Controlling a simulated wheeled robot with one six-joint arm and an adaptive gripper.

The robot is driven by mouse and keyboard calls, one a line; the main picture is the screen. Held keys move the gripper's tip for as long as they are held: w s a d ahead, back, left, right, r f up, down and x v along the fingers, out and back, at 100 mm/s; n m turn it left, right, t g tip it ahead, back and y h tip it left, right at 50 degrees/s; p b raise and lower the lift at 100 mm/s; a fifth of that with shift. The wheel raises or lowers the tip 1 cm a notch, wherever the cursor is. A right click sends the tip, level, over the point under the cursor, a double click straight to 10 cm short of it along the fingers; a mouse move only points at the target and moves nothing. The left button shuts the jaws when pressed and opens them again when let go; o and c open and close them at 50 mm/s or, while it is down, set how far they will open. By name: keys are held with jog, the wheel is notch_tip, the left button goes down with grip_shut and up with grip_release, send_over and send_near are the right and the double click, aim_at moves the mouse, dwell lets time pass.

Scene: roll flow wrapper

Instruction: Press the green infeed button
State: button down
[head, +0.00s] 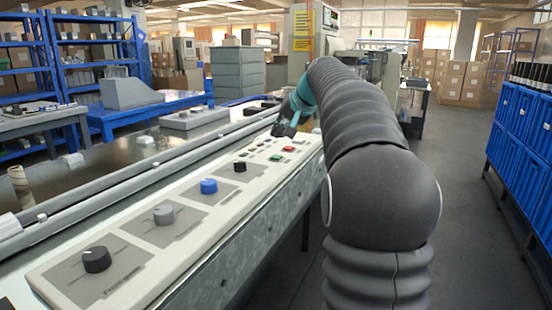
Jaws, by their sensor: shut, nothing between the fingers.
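The green button (275,157) is small and sits on the sloped pale control panel (210,235), toward its far end. A red button (289,149) is just beyond it to the right. My gripper (284,130) is dark with a teal part behind it. It is shut and empty, and it appears above the panel just beyond the red and green buttons in the picture. I cannot tell its exact height over the panel. No finger covers the green button.
Black (96,259), grey (163,214) and blue (208,186) knobs stand along the near panel. Another dark knob (240,167) lies closer to the green button. A long metal rail (150,172) runs beside the panel. The floor (460,210) at right is clear, with blue crates (520,150) beyond.

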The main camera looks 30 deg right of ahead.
aim_at(278, 157)
jog(key=shift+f+b, duration=1.15)
jog(key=shift+f, duration=0.9)
jog(key=shift+f, duration=0.45)
